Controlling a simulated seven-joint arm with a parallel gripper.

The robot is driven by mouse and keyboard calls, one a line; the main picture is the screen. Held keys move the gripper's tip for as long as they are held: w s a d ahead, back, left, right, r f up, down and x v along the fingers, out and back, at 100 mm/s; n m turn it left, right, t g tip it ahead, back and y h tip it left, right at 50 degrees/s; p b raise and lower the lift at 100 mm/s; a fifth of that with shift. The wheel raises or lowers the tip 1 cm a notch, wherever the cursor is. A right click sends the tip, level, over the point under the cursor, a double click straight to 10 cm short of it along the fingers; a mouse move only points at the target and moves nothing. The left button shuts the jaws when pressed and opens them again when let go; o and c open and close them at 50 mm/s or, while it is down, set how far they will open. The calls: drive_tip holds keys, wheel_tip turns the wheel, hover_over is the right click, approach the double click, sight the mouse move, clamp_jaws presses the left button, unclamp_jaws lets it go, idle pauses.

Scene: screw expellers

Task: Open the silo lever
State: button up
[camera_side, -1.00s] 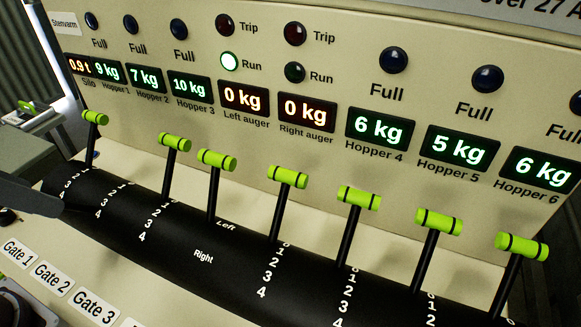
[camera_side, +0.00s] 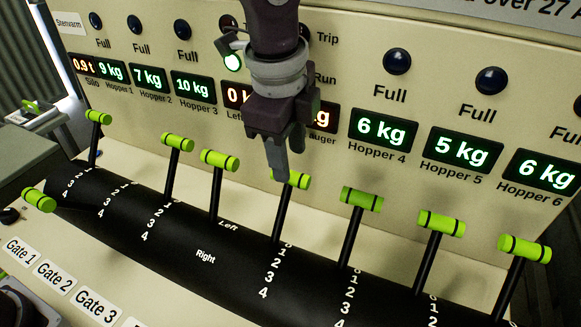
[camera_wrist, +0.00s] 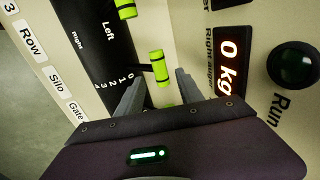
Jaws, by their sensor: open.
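The silo lever is a black stick with a green cylindrical handle (camera_side: 298,181), fifth from the left. It stands upright at the 0 end of its scale. In the wrist view its handle (camera_wrist: 161,68) lines up with the "Silo" label (camera_wrist: 56,75). My gripper (camera_side: 282,165) is above the lever, pointing down, and partly covers the handle's left end. In the wrist view my gripper (camera_wrist: 158,90) is open, with one finger on each side of the handle's line. The handle lies around or just beyond the fingertips; I cannot tell whether they touch it.
The left/right lever (camera_side: 219,160) stands close on the left and another green lever (camera_side: 361,199) on the right. The far-left lever (camera_side: 39,199) is tilted forward. The panel with weight displays (camera_side: 382,130) rises behind. The air in front of the levers is clear.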

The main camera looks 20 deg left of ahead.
sight(291, 171)
drive_tip(key=f, duration=0.2)
drive_tip(key=w+f, duration=0.1)
drive_tip(key=f, duration=0.1)
drive_tip(key=shift+f, duration=0.15)
clamp_jaws()
drive_tip(key=shift+a, duration=0.1)
drive_tip(key=shift+w+a, duration=0.1)
drive_tip(key=shift+w, duration=0.1)
idle(0.9)
